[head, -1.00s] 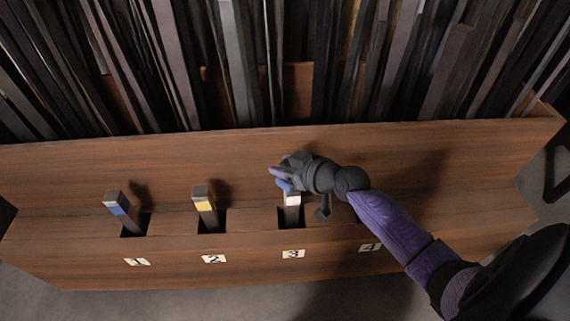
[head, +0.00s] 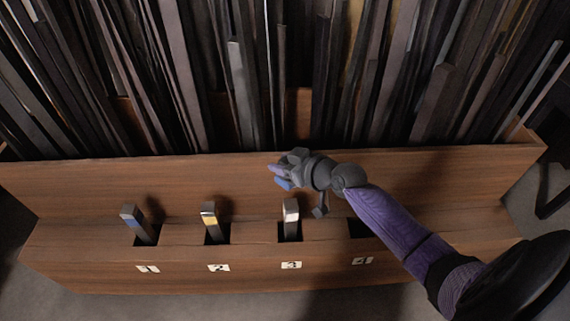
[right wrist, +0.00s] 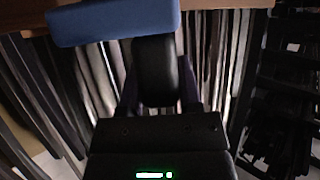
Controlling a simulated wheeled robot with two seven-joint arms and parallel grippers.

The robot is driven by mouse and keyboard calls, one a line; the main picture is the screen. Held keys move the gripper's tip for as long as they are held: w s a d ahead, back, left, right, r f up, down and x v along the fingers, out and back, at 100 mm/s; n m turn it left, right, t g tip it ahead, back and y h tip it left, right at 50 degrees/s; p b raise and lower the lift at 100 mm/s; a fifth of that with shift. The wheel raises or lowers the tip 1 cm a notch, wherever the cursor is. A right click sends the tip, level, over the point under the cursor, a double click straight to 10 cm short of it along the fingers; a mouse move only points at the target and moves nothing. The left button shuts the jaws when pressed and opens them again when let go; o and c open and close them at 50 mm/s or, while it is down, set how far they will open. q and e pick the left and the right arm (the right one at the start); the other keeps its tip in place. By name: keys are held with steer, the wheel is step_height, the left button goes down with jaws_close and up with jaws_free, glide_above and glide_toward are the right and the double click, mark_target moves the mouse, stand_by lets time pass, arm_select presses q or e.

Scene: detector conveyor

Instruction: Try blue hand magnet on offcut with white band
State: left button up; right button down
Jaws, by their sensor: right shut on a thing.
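The blue hand magnet (head: 283,184) is held in my right gripper (head: 281,174), which is shut on it. In the right wrist view the magnet (right wrist: 115,20) is a blue block across the top, partly cut off by the frame. The offcut with the white band (head: 291,208) stands upright in the slot marked 3. My right gripper and the magnet are above and behind its top in the head view, with a small visible gap; exact height is hard to tell. My left gripper is not in view.
An offcut with a blue band (head: 133,220) stands in slot 1, one with a yellow band (head: 210,219) in slot 2. Slot 4 (head: 359,229) looks empty, partly beside my arm. Behind the wooden rack (head: 100,182), many dark upright bars (head: 240,90) stand close together.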

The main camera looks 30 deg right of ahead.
steer(key=shift+r, duration=0.4)
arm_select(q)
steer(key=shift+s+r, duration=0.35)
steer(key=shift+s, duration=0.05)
arm_select(e)
steer(key=shift+f, duration=0.1)
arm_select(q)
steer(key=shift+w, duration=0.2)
